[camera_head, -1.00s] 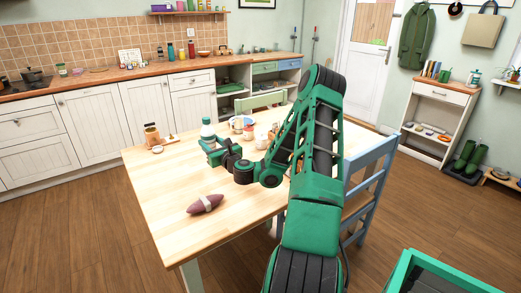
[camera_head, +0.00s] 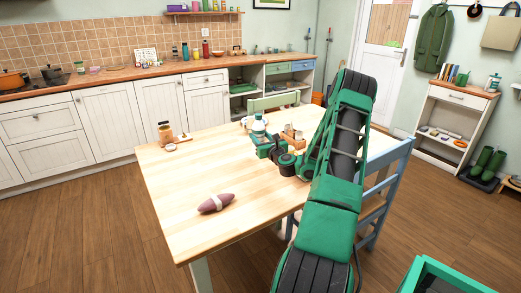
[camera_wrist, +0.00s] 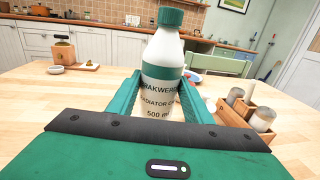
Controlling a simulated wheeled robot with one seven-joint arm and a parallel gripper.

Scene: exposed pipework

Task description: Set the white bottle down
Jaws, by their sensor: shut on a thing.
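The white bottle (camera_wrist: 162,75) has a green cap and a green band, and its label reads in part "RADIATOR". It stands upright between the jaws of my gripper (camera_wrist: 160,100) in the wrist view. The jaws are shut on it. In the head view the bottle (camera_head: 258,126) shows above my gripper (camera_head: 266,145), over the far part of the wooden table (camera_head: 190,190). The bottle's base is hidden by my gripper, so I cannot tell whether it touches the table.
A wooden caddy with jars (camera_wrist: 245,115) stands close to the right of the bottle. A plate (camera_wrist: 190,76) lies behind it. A purple object (camera_head: 216,203) lies near the front. The table's left middle is clear.

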